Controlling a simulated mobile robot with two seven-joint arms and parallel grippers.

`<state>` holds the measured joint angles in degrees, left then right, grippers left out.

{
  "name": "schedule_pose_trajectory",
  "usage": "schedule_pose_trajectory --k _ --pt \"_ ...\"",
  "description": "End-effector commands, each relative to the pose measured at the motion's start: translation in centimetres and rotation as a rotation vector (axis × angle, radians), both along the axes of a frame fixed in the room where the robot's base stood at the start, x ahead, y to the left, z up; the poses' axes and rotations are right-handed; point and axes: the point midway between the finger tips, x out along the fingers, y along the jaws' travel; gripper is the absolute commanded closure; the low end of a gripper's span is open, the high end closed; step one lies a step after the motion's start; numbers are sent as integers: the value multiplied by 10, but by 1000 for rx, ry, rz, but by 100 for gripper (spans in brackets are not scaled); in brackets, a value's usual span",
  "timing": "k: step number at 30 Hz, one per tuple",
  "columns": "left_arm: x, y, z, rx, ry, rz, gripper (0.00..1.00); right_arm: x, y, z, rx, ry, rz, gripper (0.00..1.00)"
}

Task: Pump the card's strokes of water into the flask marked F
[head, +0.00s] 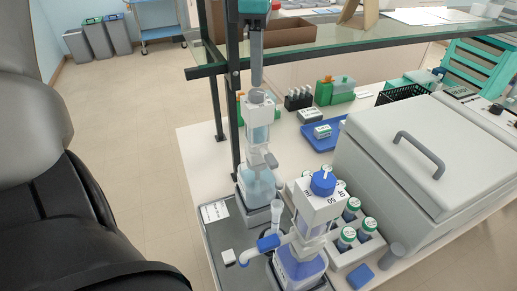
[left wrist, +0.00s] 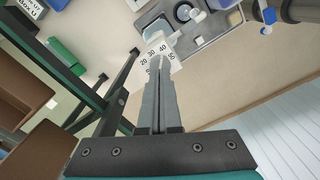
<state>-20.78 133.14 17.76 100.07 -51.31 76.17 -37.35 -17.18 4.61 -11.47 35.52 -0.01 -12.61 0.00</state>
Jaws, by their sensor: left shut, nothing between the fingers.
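My left gripper (head: 257,84) points straight down with its fingers together and empty. Its tips are directly over the grey top knob (head: 258,97) of the rear dispenser; I cannot tell whether they touch. The rear dispenser has a white head (head: 259,112) and a clear bottle of pale liquid (head: 258,183). In the left wrist view the shut fingers (left wrist: 159,68) overlap its number scale (left wrist: 161,54). A front dispenser has a blue knob (head: 323,182) and blue liquid (head: 300,264). A white card (head: 215,211) lies on the tray; its writing is unreadable. I cannot make out a flask marked F.
Both dispensers stand on a dark grey tray (head: 217,240). A rack of green-capped bottles (head: 346,238) and a large grey lidded box (head: 420,155) stand to the right. A glass shelf (head: 340,38) on a dark frame runs behind the gripper.

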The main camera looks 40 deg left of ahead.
Motion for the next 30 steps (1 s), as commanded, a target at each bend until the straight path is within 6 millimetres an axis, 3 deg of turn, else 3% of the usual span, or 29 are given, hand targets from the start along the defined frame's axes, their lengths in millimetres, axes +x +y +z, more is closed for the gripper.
schedule_pose_trajectory --k 11,30 --pt "0 0 -2 0 0 0 100 0 0 -1 0 0 0 100" --pt "0 0 -25 -1 1 0 100 0 0 -19 0 0 -1 100"
